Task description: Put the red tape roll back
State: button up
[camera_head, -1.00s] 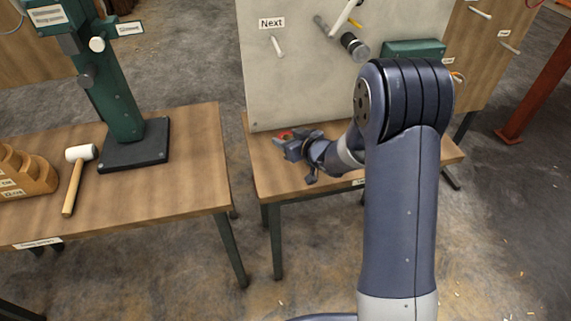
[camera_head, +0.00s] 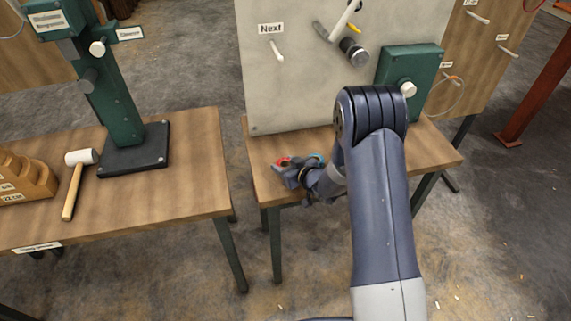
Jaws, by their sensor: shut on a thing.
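My gripper (camera_head: 290,172) is shut on the red tape roll (camera_head: 282,161), of which only a small red part shows at the fingertips. The gripper is low over the left part of the right-hand workbench (camera_head: 262,178), in front of the upright pale board (camera_head: 330,92). Whether the roll touches the bench top cannot be told. The board has an empty white peg (camera_head: 277,51) under a label reading "Next" (camera_head: 271,28). A small teal thing (camera_head: 316,158) shows just behind my gripper, partly hidden.
A green box with a pale knob (camera_head: 412,75) stands right of the board. A dark cylinder (camera_head: 354,49) and a white rod stick out at the board's top. A gap separates the left bench (camera_head: 200,175), with a mallet (camera_head: 72,187) and green press (camera_head: 118,110).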

jog(key=shift+f, duration=0.2)
jog(key=o, duration=1)
jog(key=shift+r, duration=0.1)
jog(key=shift+r, duration=0.15)
jog(key=b+v, duration=0.1)
jog(key=v, duration=1.1)
jog(key=shift+r+b, duration=0.1)
jog(key=shift+b, duration=0.3)
jog(key=shift+a, duration=0.1)
jog(key=p+x, duration=0.2)
jog(key=x, duration=1)
jog(key=shift+r, duration=0.45)
